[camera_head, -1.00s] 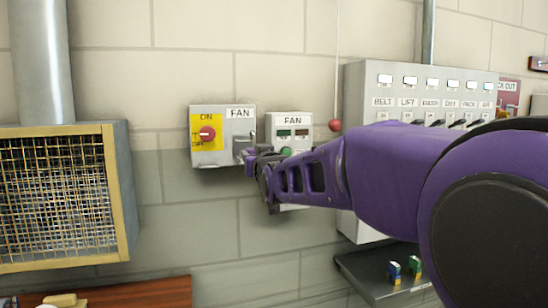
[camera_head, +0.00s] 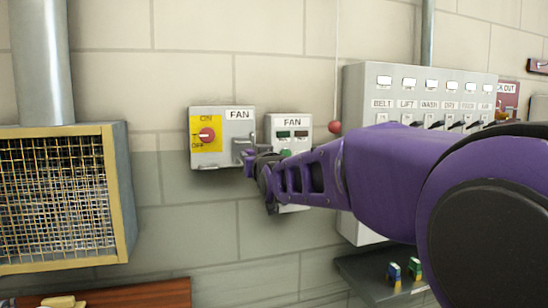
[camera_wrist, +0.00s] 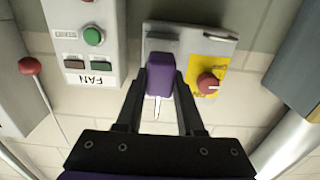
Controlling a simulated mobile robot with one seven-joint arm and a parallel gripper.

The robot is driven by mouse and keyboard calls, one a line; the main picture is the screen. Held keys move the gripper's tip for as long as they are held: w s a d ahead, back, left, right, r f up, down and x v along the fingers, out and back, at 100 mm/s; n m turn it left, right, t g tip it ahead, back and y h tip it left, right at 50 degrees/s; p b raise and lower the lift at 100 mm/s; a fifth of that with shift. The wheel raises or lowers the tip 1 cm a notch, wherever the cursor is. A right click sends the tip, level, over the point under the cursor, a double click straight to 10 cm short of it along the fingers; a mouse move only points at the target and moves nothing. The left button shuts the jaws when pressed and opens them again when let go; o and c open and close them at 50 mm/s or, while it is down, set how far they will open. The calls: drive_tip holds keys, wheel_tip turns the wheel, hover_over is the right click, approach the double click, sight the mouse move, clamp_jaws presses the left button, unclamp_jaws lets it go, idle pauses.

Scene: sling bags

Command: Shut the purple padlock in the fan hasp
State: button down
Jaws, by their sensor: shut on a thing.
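The purple padlock (camera_wrist: 160,75) is between the fingers of my gripper (camera_wrist: 158,100), which is shut on its body. In the head view a small purple part of the padlock (camera_head: 248,158) shows at the tip of my gripper (camera_head: 257,166). The grey fan hasp (camera_head: 241,146) is on the right side of the fan switch box (camera_head: 208,160), and the padlock is right at it. In the wrist view the padlock body covers most of the hasp. I cannot tell whether the shackle passes through it or is closed. A red knob (camera_head: 207,134) sits on the box's yellow plate.
A fan button box (camera_head: 291,121) with a green button is close on the right, partly behind my gripper. A red ball on a cord (camera_head: 335,126) hangs beyond it. A large switch panel (camera_head: 360,90) stands right. A mesh-fronted box (camera_head: 118,190) is left.

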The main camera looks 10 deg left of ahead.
drive_tip(key=shift+p+x, duration=1.3)
drive_tip(key=shift+x, duration=2.3)
drive_tip(key=shift+f+b, duration=0.15)
drive_tip(key=shift+b, duration=0.25)
unclamp_jaws()
drive_tip(key=shift+b+v, duration=2.25)
drive_tip(key=shift+v, duration=0.15)
drive_tip(key=shift+b+v, duration=0.7)
drive_tip(key=shift+v, duration=0.4)
